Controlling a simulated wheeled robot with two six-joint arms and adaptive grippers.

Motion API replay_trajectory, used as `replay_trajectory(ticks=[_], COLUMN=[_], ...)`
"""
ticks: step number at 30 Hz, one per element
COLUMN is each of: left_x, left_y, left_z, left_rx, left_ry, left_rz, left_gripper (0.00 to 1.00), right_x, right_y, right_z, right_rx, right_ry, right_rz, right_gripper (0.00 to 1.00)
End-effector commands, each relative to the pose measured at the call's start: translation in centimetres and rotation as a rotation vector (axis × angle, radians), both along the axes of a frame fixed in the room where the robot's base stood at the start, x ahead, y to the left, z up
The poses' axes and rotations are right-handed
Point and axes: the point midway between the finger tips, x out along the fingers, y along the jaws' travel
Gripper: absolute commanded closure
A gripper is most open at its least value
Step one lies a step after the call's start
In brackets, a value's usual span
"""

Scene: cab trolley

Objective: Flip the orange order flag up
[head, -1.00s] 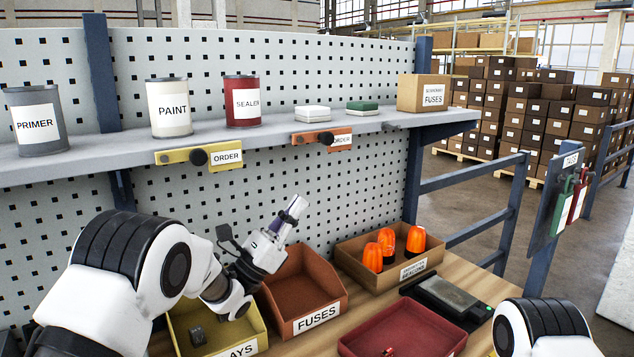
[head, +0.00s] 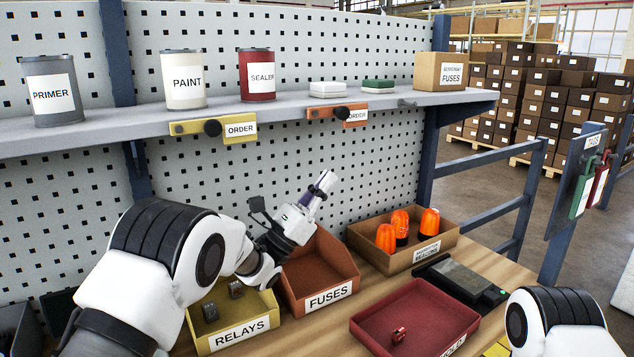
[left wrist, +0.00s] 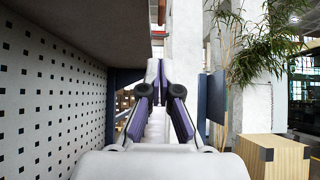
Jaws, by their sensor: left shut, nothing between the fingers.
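The orange order flag (head: 325,113) lies flat along the front edge of the shelf, with a dark round knob and a white ORDER label at its right end. A yellow order flag (head: 190,127) lies flat to its left. My left gripper (head: 328,178) is shut and empty, below the orange flag and apart from it, pointing up and to the right in front of the pegboard. Its closed fingers (left wrist: 161,88) also show in the left wrist view. My right gripper is out of view; only part of my right arm shows at the lower right.
The shelf (head: 100,130) holds cans, two small boxes and a fuses carton (head: 440,71). Below are a yellow relays bin (head: 203,343), a fuses bin (head: 345,277), a beacon box (head: 447,240) and a red tray (head: 372,338).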

Motion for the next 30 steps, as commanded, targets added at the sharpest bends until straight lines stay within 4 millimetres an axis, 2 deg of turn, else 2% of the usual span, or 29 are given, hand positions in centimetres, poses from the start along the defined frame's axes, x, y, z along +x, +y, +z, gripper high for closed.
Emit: replay_trajectory(ticks=[1, 7, 9, 12, 16, 25, 30], left_x=[0.4, 2.2, 2.1, 2.1, 2.1, 2.1, 2.1], left_y=[-0.7, -3.1, -2.9, -2.9, -2.9, -2.9, -2.5], left_z=[1.4, 4.5, 6.0, 7.2, 7.7, 7.6, 7.4], left_rx=[0.000, -0.002, 0.000, -0.001, 0.000, -0.001, -0.009], left_ry=[-0.003, -0.003, -0.001, -0.001, -0.001, -0.001, -0.006], left_rz=[-0.001, -0.001, 0.001, 0.001, 0.001, 0.000, 0.001], left_gripper=[1.00, 1.00, 1.00, 1.00, 1.00, 1.00, 1.00], right_x=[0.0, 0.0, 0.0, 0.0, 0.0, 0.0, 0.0], right_y=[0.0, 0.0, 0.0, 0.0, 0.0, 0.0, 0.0], right_z=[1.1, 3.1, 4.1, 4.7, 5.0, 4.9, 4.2], right_rx=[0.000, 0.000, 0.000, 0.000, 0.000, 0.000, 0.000], right_ry=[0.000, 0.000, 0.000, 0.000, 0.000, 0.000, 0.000], right_rz=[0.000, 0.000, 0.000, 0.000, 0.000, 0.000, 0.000], right_gripper=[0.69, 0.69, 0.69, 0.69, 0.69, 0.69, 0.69])
